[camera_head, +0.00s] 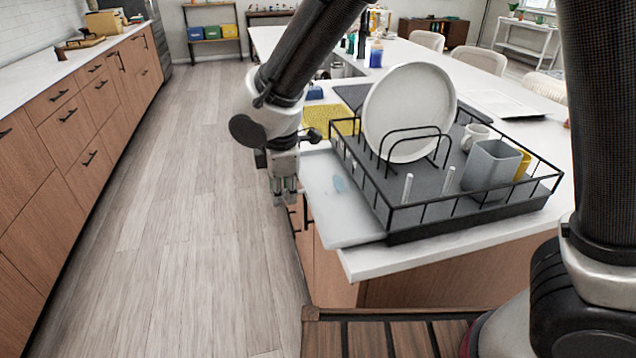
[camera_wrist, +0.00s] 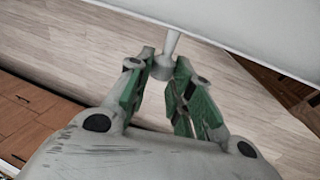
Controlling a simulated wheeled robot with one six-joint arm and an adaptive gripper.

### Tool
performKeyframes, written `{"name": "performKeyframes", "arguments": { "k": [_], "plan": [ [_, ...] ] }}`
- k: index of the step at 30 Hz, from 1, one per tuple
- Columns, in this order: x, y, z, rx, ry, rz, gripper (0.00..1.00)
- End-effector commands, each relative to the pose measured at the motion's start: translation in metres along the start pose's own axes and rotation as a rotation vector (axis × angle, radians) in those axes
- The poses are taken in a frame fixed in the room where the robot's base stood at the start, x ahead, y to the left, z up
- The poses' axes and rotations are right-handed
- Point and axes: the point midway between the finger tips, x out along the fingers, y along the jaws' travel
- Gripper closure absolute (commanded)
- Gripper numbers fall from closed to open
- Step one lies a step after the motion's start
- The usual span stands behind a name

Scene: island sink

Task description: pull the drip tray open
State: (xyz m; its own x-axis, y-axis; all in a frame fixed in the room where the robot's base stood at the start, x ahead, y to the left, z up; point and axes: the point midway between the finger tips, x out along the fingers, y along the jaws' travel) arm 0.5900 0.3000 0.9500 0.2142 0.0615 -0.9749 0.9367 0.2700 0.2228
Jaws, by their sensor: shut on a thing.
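The drip tray (camera_head: 348,216) is a pale, shallow tray that sticks out to the left from beneath the black dish rack (camera_head: 425,222) on the island counter. Its pale edge also fills the top of the wrist view (camera_wrist: 250,38). A small pale knob (camera_wrist: 163,68) on a short stem extends from that edge. My gripper (camera_head: 284,188) is at the tray's left edge, pointing down beside the counter. In the wrist view its green-padded fingers (camera_wrist: 165,74) are closed around the knob. The knob is hidden in the head view.
The rack holds a large white plate (camera_head: 408,110), a white mug (camera_head: 475,136), a grey cup (camera_head: 490,168) and a yellow cup (camera_head: 523,164). A yellow cloth (camera_head: 330,117) lies behind the tray. Open wooden floor (camera_head: 190,230) lies left of the island, before wooden drawers (camera_head: 80,110).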

Motion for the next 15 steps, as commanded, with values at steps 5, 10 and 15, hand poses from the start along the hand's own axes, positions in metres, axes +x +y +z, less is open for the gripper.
{"name": "performKeyframes", "arguments": {
  "k": [5,10,15],
  "plan": [
    [0.0,0.0,-0.052,-0.003,0.001,0.0,1.0],
    [0.0,0.0,-0.087,-0.001,0.002,0.001,1.0],
    [0.0,0.0,-0.107,0.0,0.001,0.0,1.0]
  ]
}}
